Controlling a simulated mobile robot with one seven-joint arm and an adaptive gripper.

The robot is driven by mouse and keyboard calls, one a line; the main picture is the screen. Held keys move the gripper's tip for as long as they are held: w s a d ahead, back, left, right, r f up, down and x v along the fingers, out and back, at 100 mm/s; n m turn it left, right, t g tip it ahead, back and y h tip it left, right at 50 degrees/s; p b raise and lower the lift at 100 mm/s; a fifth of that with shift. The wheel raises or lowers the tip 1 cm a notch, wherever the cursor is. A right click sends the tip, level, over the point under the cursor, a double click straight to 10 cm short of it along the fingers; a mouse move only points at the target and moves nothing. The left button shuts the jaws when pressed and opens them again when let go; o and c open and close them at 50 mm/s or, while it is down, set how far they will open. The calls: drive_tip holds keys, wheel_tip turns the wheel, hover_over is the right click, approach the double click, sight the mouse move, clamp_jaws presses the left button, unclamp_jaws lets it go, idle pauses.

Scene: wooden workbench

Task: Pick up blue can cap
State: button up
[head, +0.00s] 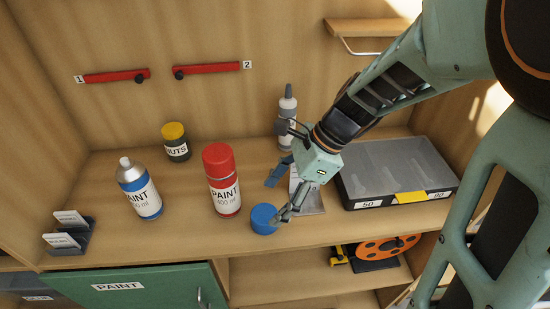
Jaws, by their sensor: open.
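The blue can cap (263,219) sits on the wooden workbench (180,236) near its front edge, right of the red-capped paint can. My gripper (284,214) is open, with its fingertips at the right side of the cap. I cannot tell whether a finger touches it or is just beside it. A blue paint can (139,189) without a cap, its white nozzle showing, stands at the left of the bench.
A red-capped paint can (223,183) stands close left of the cap. A yellow-lidded jar (175,143) and a grey bottle (287,118) stand at the back. A grey organizer case (395,170) lies right. A card holder (68,234) stands far left.

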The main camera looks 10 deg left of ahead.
sight(266, 213)
drive_tip(key=shift+d+x, duration=0.15)
drive_tip(key=shift+x, duration=1.45)
drive_tip(key=shift+d+x, duration=0.15)
drive_tip(key=shift+x, duration=1.4)
drive_tip(key=shift+f, duration=0.15)
drive_tip(key=shift+c, duration=0.2)
drive_tip(key=c, duration=0.8)
